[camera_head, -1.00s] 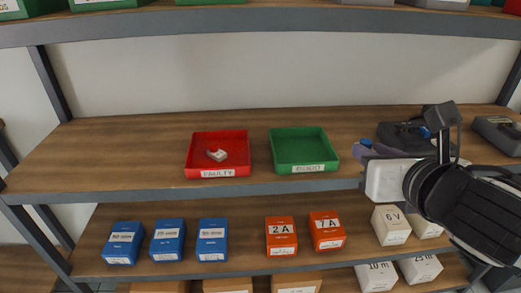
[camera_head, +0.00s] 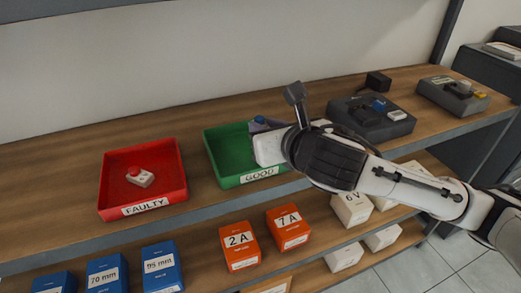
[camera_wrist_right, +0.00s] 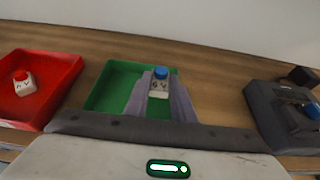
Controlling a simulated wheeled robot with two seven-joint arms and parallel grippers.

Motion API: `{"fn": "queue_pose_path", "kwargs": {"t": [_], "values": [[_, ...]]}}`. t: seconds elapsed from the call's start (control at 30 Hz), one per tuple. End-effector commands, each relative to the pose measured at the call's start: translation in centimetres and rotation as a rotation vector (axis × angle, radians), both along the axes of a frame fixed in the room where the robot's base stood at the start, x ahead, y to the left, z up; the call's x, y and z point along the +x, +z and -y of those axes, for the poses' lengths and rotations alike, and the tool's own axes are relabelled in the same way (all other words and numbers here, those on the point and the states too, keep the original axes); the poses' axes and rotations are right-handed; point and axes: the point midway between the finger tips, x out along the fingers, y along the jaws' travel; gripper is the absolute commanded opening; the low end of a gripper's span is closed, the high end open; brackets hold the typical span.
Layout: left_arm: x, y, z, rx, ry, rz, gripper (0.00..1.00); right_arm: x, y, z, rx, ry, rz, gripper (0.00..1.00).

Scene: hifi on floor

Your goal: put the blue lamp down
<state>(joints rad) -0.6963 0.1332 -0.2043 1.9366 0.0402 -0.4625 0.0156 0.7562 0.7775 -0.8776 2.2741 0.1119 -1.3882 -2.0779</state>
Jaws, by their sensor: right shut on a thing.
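The blue lamp (camera_wrist_right: 159,88) has a blue cap on a pale base marked 6 V. My right gripper (camera_wrist_right: 160,98) is shut on it, one finger on each side. My left gripper is not in view.
A red tray labelled FAULTY (camera_head: 116,190) stands to the left with a red-capped lamp (camera_head: 140,176) in it. A dark grey device (camera_head: 385,125) stands to the right of the green tray, with another (camera_head: 452,95) farther right. Boxes fill the shelf below.

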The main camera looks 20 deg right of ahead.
Motion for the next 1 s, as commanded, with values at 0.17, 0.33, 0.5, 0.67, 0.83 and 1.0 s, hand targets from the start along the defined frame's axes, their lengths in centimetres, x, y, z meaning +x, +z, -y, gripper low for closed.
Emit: {"fn": "queue_pose_path", "kwargs": {"t": [0.17,0.33,0.5,0.67,0.83,1.0], "values": [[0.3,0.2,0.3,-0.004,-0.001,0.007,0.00,0.0,-1.6,0.0,0.001,-0.002,0.000,0.01],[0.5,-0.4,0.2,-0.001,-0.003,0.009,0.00,0.0,-3.9,0.0,0.000,-0.001,-0.003,0.01],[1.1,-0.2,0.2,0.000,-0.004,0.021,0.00,0.0,-5.2,0.0,0.001,-0.001,0.001,0.01],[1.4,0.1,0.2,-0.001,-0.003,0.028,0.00,0.0,-5.0,0.0,0.001,0.000,0.002,0.01],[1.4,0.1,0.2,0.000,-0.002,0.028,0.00,0.0,-5.4,0.0,0.001,-0.001,0.000,0.24],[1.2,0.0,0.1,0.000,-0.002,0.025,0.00,0.0,-5.4,0.0,0.001,-0.001,0.001,0.30]]}}
